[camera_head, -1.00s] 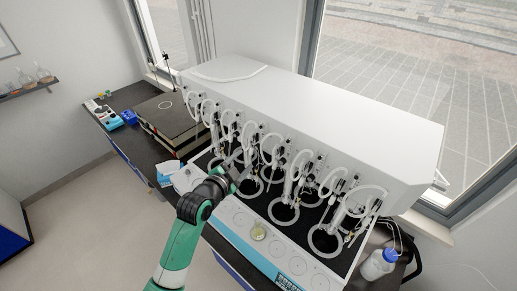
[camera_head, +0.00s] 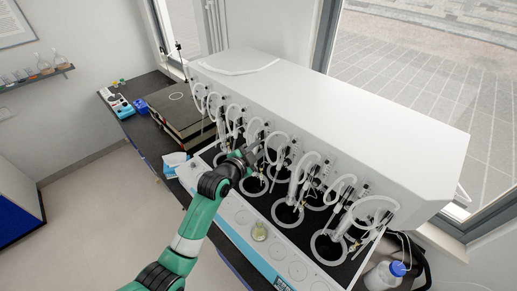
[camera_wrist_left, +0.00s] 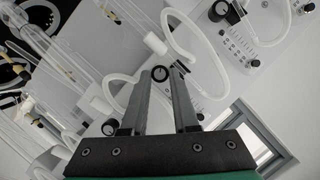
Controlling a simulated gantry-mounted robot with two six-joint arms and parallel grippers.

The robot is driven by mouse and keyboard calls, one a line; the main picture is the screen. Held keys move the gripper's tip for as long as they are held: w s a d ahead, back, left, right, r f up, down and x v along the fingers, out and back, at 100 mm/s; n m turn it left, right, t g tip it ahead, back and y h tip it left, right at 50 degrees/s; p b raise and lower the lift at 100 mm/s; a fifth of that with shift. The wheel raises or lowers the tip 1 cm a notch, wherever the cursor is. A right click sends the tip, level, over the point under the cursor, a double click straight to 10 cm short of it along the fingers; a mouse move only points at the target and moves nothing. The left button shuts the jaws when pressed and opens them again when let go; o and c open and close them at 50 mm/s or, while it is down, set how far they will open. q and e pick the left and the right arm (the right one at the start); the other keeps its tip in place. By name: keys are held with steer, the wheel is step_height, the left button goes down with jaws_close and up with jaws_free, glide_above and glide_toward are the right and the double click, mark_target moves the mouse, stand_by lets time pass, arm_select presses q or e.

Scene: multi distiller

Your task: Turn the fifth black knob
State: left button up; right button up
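The white multi distiller (camera_head: 330,110) runs diagonally across the head view, with a row of small black knobs among looped tubes on its front. My left gripper (camera_head: 254,152) reaches up to that front near the middle of the row. In the left wrist view its two fingers (camera_wrist_left: 165,72) are apart. A round black knob (camera_wrist_left: 160,73) shows between the fingertips; I cannot tell whether they touch it. Another black knob (camera_wrist_left: 110,127) is to the left, and a larger one (camera_wrist_left: 220,10) is at the top right. My right gripper is not in view.
Glass tubes and white hoses (camera_wrist_left: 195,50) crowd close around the left fingers. A blue-capped bottle (camera_head: 385,274) stands at the lower right, and a dark box (camera_head: 185,115) at the left.

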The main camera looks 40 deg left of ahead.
arm_select(q)
jaws_close()
steer(key=shift+d+f+m+y+b, duration=0.1)
steer(key=shift+f+m+y+b, duration=0.25)
steer(key=shift+m+b, duration=0.6)
steer(key=shift+r, duration=0.25)
steer(key=o, duration=0.7)
jaws_free()
steer(key=shift+o, duration=0.2)
